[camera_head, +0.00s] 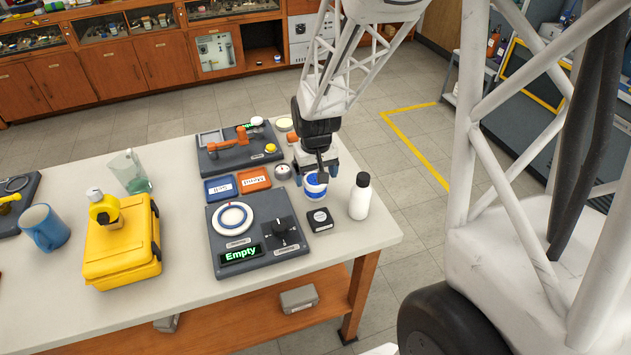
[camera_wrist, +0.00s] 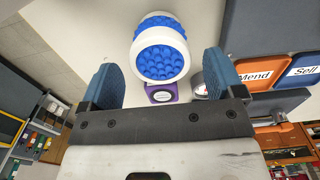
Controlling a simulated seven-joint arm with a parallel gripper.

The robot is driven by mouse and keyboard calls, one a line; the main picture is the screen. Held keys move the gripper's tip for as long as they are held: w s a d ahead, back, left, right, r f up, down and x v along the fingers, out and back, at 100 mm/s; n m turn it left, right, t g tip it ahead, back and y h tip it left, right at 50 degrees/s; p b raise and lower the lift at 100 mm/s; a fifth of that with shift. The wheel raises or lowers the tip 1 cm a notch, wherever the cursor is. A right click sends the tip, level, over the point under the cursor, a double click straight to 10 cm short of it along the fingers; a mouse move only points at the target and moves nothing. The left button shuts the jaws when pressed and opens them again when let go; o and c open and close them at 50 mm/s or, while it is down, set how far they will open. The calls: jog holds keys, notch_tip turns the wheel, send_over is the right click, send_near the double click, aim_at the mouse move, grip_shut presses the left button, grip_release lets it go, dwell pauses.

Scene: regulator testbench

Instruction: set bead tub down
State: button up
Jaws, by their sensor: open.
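The bead tub (camera_head: 316,189) is a small white tub with a blue band and blue beads. It appears to stand on the bench (camera_head: 345,240) near its right end. In the wrist view the tub (camera_wrist: 160,48) shows its bead-filled open top, centred between my finger pads. My gripper (camera_head: 317,170) is pointed down at the tub, and partly covers it in the head view. The fingers are spread in the wrist view (camera_wrist: 161,72), with visible gaps on both sides of the tub.
A white bottle (camera_head: 360,197) stands just right of the tub, and a black labelled block (camera_head: 320,220) in front. Blue Sell (camera_head: 219,188) and orange Mend (camera_head: 254,179) trays lie left. A dark panel (camera_head: 231,217) reads Empty. A purple labelled item (camera_wrist: 161,95) is close to the tub.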

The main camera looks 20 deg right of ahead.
aim_at(315, 179)
notch_tip(315, 179, up, 8)
jog(key=shift+f, duration=0.1)
dwell(0.4)
dwell(0.5)
jog(key=s+a+r+t, duration=0.1)
jog(key=s+r, duration=0.5)
jog(key=s, duration=0.5)
jog(key=s+a+r+t, duration=0.1)
jog(key=s+r, duration=0.5)
jog(key=s, duration=0.6)
jog(key=shift+s+a+t, duration=0.25)
jog(key=shift+a+t, duration=0.05)
jog(key=shift+a, duration=0.5)
